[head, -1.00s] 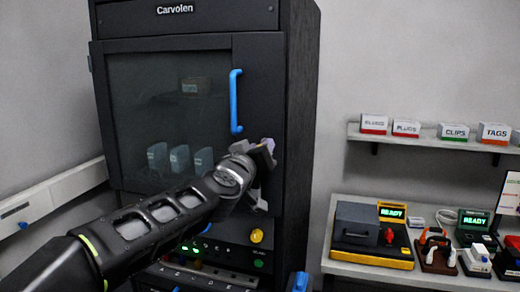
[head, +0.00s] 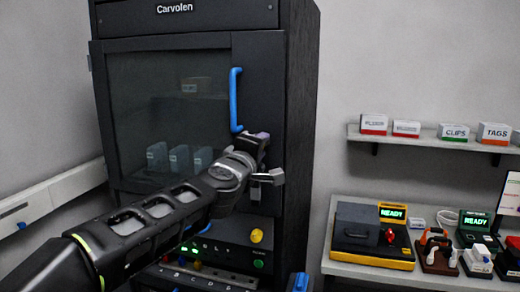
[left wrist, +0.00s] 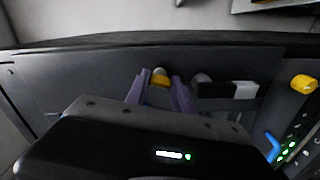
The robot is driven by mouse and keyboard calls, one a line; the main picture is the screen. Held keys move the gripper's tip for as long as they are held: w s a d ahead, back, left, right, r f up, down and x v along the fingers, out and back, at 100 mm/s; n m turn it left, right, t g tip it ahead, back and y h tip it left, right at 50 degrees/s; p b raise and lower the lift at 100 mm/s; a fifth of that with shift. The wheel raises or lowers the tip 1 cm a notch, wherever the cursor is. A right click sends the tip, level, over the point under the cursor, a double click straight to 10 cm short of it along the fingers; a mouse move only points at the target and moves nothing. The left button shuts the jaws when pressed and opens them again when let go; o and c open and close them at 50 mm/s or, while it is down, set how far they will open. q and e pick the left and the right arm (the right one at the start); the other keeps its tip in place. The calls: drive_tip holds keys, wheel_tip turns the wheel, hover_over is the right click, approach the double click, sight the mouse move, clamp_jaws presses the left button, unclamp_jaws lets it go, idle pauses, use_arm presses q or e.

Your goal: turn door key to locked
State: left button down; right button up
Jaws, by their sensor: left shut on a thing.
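My left gripper (head: 267,155) is up against the front of the dark cabinet (head: 262,75), just below the blue door handle (head: 235,100). In the left wrist view its two purple fingers (left wrist: 158,95) are shut on the brass-coloured key (left wrist: 160,77) at the door face. The key is mostly hidden between the fingers, and I cannot read its angle or any lock marking. In the head view the arm and gripper cover the key. A dark lever with a pale end (left wrist: 228,90) sits beside the fingers in the left wrist view. My right gripper is not in view.
Below the door, a panel carries a yellow knob (head: 256,235), a green button (head: 259,264) and lit indicators. The glass door (head: 165,100) is shut, with bins behind it. At right, a bench (head: 375,262) holds several devices under a shelf (head: 430,141) of labelled boxes.

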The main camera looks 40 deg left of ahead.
use_arm(q)
drive_tip(key=shift+n, duration=1.4)
drive_tip(key=c, duration=1.1)
unclamp_jaws()
drive_tip(key=shift+s, duration=0.1)
drive_tip(key=v, duration=0.7)
drive_tip(key=shift+s+d, duration=0.1)
drive_tip(key=shift+s, duration=0.2)
